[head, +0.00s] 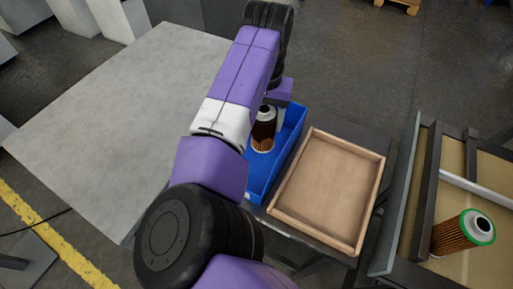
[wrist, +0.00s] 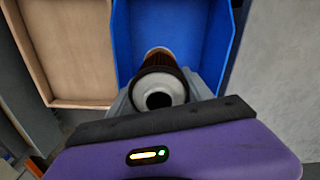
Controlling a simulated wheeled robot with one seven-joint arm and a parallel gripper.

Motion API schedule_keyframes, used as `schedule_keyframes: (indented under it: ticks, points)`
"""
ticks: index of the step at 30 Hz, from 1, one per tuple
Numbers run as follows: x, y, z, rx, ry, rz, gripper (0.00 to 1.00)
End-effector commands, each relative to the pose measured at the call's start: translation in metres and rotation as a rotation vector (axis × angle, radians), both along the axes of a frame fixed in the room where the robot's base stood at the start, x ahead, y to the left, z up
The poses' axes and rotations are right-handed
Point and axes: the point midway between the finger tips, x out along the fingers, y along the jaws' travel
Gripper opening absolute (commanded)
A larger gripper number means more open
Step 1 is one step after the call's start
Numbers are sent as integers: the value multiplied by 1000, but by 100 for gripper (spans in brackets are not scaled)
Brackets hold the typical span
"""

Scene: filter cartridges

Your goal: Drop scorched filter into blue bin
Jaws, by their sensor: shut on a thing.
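The scorched filter (head: 263,133) is a pleated cartridge, blackened toward its pale metal cap and orange-brown at its lower end. It is upright at the blue bin (head: 289,150), within the bin's outline. I cannot tell whether it touches the bin floor. In the wrist view the filter (wrist: 160,88) shows cap first, with the blue bin (wrist: 211,35) behind it. My gripper (wrist: 163,98) is shut on the filter, a grey finger on each side. In the head view my arm hides most of the gripper and part of the bin.
A shallow wooden tray (head: 328,190), empty, stands right of the bin. A wide grey tabletop (head: 110,110), clear, lies left.

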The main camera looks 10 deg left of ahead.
Motion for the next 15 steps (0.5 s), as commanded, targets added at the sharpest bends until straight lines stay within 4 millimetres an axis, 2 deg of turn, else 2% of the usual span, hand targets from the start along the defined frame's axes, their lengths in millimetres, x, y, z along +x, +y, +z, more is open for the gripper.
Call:
schedule_keyframes:
  ticks: [6,7,10,15]
  points:
    - [0,0,1,0,-1,0,15]
    - [0,0,1,0,-1,0,65]
    - [0,0,1,0,-1,0,84]
    - [0,0,1,0,0,0,84]
